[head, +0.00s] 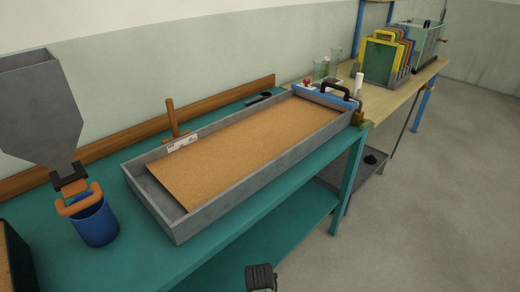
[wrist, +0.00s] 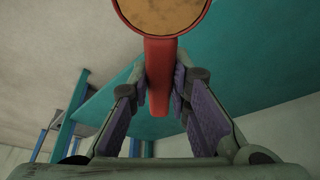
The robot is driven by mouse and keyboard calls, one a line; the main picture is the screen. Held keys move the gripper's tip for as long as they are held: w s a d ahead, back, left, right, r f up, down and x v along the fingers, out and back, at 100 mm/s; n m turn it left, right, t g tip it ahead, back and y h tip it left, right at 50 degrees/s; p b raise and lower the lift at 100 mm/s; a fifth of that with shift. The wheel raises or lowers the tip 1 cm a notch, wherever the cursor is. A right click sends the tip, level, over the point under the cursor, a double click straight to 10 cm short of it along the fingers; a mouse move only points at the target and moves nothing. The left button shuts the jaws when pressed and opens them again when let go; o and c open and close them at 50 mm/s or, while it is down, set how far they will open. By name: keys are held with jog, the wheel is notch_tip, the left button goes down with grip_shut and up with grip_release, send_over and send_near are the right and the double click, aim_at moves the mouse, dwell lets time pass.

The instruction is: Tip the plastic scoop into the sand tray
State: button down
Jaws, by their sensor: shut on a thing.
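The plastic scoop (wrist: 158,48) is red, with a round bowl cut off by the top edge of the wrist view. Tan, sand-like material fills the part of the bowl that shows. My gripper (wrist: 160,84) is shut on the scoop's handle, with a purple-padded finger on each side. The sand tray (head: 178,226) is a long grey tray on the teal bench in the head view. A flat layer of tan sand covers most of it, and its near left end is bare. The scoop does not show in the head view, and the tray cannot be made out in the wrist view.
A grey hopper (head: 38,105) stands over a blue cup (head: 95,222) at the left. A wooden T-shaped tool (head: 171,117) is behind the tray. A blue bar with a black handle (head: 325,97) crosses its far end. Clear floor (head: 420,200) lies to the right.

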dwell(0.5)
jog(key=s+f+b, duration=0.2)
jog(key=f+b, duration=0.1)
jog(key=f, duration=0.7)
jog(key=s+f+b, duration=0.1)
jog(key=f+b, duration=0.3)
jog(key=f, duration=0.7)
jog(key=shift+s, duration=0.35)
jog(key=shift+w+d+f, duration=0.1)
jog(key=shift+w+d, duration=0.05)
